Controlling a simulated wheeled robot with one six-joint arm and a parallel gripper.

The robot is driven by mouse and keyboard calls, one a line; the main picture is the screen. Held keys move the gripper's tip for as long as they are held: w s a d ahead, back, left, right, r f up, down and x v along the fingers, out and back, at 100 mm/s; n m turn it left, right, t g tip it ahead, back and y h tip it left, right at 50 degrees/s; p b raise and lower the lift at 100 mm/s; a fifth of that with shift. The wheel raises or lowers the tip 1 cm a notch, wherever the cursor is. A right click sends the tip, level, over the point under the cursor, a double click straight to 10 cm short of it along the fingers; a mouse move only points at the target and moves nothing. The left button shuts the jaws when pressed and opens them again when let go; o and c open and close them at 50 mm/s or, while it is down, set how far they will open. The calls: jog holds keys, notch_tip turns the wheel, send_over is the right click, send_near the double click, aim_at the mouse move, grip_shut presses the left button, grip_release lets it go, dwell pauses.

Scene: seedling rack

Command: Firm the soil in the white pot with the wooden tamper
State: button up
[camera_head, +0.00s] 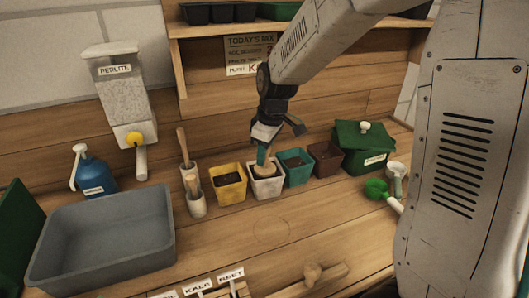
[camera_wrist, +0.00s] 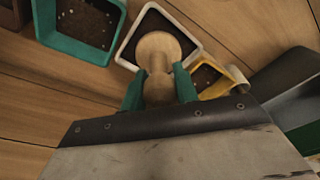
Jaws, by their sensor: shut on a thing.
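The white pot (camera_head: 266,188) stands in a row of pots on the wooden bench, between a yellow pot (camera_head: 229,187) and a teal pot (camera_head: 297,172). My gripper (camera_head: 263,156) is above the white pot, its teal fingers shut on the wooden tamper (camera_head: 264,170). In the wrist view, the tamper's round head (camera_wrist: 157,46) lies over the dark soil inside the white pot's rim (camera_wrist: 130,36). The head covers much of the soil. I cannot tell whether it touches the soil.
A brown pot (camera_head: 325,160) and a green box (camera_head: 366,158) stand to the right. A tool holder (camera_head: 195,205), a blue bottle (camera_head: 95,178), a perlite dispenser (camera_head: 125,95) and a grey tub (camera_head: 105,240) are to the left. The bench in front of the pots is mostly clear.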

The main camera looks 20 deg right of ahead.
jog(key=shift+f, duration=0.55)
dwell(0.9)
jog(key=shift+r, duration=0.1)
jog(key=shift+r, duration=4.6)
